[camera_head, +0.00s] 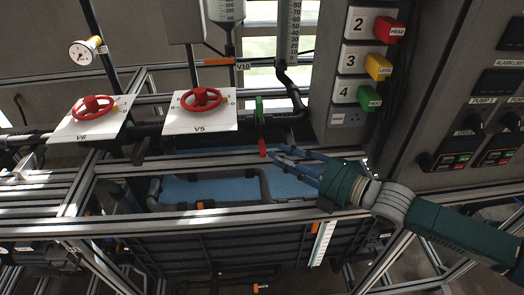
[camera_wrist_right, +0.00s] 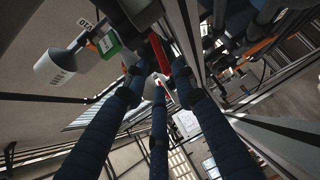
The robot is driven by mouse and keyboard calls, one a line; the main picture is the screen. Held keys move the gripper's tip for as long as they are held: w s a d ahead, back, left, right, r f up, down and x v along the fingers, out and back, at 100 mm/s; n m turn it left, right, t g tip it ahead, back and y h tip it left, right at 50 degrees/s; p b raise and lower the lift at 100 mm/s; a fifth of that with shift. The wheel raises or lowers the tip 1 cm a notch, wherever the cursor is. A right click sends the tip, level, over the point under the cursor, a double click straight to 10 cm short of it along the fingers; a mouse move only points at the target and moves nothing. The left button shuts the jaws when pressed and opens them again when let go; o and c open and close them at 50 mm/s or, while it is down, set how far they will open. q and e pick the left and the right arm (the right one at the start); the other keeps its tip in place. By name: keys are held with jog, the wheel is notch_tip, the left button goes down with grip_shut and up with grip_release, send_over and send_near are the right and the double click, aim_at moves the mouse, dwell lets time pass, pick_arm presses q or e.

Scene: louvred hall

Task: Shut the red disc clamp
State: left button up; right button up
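A small upright red handle (camera_head: 262,148), which looks like the red disc clamp, stands below a green handle (camera_head: 259,105) on the pipework right of the V5 panel. In the right wrist view the red handle (camera_wrist_right: 160,52) is a long bar just beyond my fingertips. My right gripper (camera_head: 277,151) reaches in from the right, its fingertips close beside the red handle. In the wrist view its blue fingers (camera_wrist_right: 159,78) are spread, with a gap between them. I cannot tell whether they touch the handle. My left gripper is not in view.
Two red handwheels, V6 (camera_head: 92,106) and V5 (camera_head: 201,99), sit on white panels at left. A numbered box (camera_head: 352,65) with coloured tags stands at right. A metal rail (camera_head: 200,220) runs below my right gripper, with a blue surface (camera_head: 215,188) behind it.

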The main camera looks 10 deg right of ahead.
aim_at(263, 148)
jog(key=b+x, duration=0.1)
jog(key=x, duration=0.5)
jog(key=shift+f, duration=0.15)
jog(key=shift+w+a+b, duration=0.25)
jog(key=shift+a+b, duration=0.05)
grip_shut()
